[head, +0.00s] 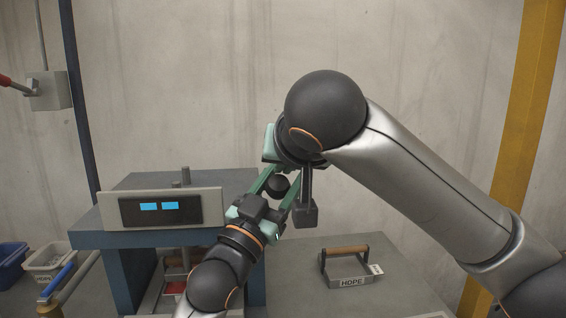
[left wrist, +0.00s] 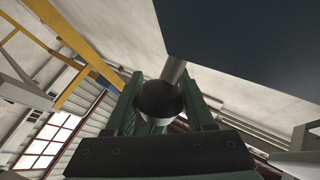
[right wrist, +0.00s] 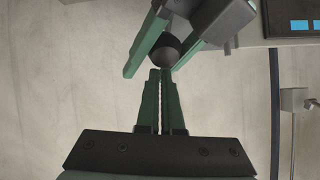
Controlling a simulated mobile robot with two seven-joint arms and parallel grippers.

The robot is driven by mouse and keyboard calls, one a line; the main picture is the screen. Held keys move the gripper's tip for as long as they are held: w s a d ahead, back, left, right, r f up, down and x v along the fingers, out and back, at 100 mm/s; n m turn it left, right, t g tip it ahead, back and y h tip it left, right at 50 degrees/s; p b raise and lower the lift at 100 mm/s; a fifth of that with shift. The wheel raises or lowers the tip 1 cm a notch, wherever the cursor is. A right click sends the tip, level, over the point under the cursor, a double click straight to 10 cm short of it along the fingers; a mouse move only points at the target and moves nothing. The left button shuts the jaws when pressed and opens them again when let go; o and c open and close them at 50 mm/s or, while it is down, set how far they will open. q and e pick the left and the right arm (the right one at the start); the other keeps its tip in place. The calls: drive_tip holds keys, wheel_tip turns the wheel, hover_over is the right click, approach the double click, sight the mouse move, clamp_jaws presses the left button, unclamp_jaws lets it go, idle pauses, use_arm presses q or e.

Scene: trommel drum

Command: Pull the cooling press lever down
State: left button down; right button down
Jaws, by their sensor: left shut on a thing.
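The cooling press (head: 222,184) is a blue-grey frame with a display panel (head: 210,207), left of centre in the head view. The lever's dark round knob (head: 278,186) is to the right of the panel. In the left wrist view the knob (left wrist: 160,100) is at the end of a grey rod running towards the press. My left gripper (head: 279,183) comes up from below, its green fingers shut on the knob. My right gripper (right wrist: 161,72) points down from above, its fingers together and empty, tips close to the knob. I cannot tell whether they touch it.
A metal HDPE tray (head: 350,268) with a wooden handle lies on the table to the right. A white bin (head: 48,262) and a blue bin (head: 12,262) stand at the left. A yellow post (head: 515,150) rises at the right. My two arms are close together.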

use_arm(q)
drive_tip(key=shift+a+r, duration=0.15)
drive_tip(key=shift+r, duration=0.1)
drive_tip(key=c, duration=0.7)
unclamp_jaws()
drive_tip(key=o, duration=0.4)
drive_tip(key=shift+w+f, duration=0.1)
